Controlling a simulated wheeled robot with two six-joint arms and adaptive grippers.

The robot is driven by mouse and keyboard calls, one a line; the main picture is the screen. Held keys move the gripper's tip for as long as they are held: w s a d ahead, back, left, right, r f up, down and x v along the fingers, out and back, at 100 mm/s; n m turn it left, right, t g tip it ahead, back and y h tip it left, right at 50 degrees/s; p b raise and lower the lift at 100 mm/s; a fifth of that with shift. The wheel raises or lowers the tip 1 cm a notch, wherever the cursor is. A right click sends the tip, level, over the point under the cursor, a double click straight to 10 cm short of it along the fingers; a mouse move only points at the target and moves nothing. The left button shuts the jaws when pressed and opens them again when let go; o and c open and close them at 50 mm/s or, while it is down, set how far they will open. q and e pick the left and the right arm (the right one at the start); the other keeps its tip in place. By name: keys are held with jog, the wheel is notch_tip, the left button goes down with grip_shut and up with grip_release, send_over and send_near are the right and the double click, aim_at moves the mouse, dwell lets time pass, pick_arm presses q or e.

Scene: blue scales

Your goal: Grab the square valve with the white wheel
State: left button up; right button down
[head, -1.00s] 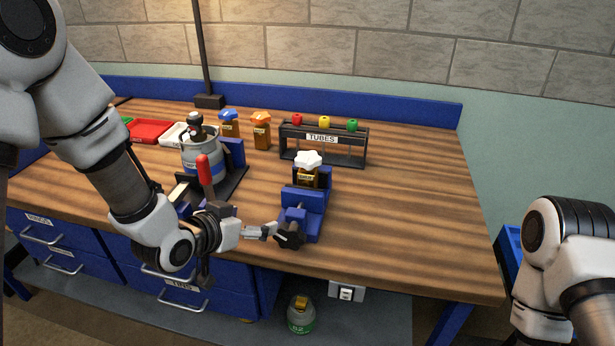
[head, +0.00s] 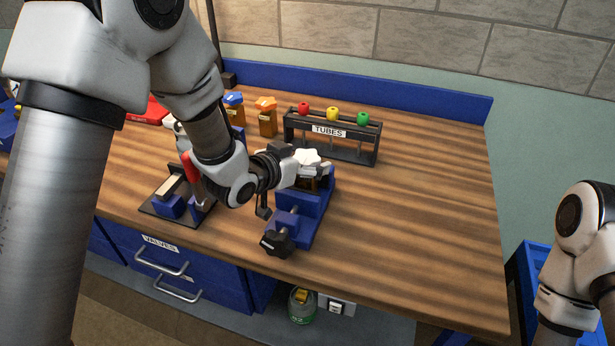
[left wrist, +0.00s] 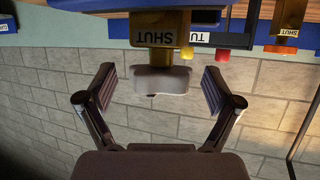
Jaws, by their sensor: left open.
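The square valve, brass with a white wheel (head: 306,156), is held upright in a blue vise (head: 309,206) near the table's front. In the left wrist view the picture is upside down; the white wheel (left wrist: 162,80) and the brass body (left wrist: 160,28) with a "SHUT" label show ahead. My left gripper (head: 318,168) is at the valve in the head view. In the left wrist view the open fingers of my left gripper (left wrist: 160,82) stand on either side of the white wheel, with gaps on both sides. My right gripper is out of view.
A black "TUBES" rack (head: 332,140) with red, yellow and green caps stands behind the vise. Blue-topped (head: 234,108) and orange-topped (head: 267,118) brown valves stand left of the rack. A red tray (head: 148,110) is farther left. The table's right side is clear.

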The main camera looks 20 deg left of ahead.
pick_arm(q)
jog(key=shift+w+d+f, duration=0.2)
jog(key=shift+w+f, duration=0.05)
jog(key=shift+w, duration=0.2)
jog(key=shift+s+a+r, duration=0.1)
jog(key=shift+s+a, duration=0.05)
jog(key=shift+s, duration=0.05)
jog(key=shift+s+r, duration=0.1)
jog(key=c, duration=0.5)
grip_shut()
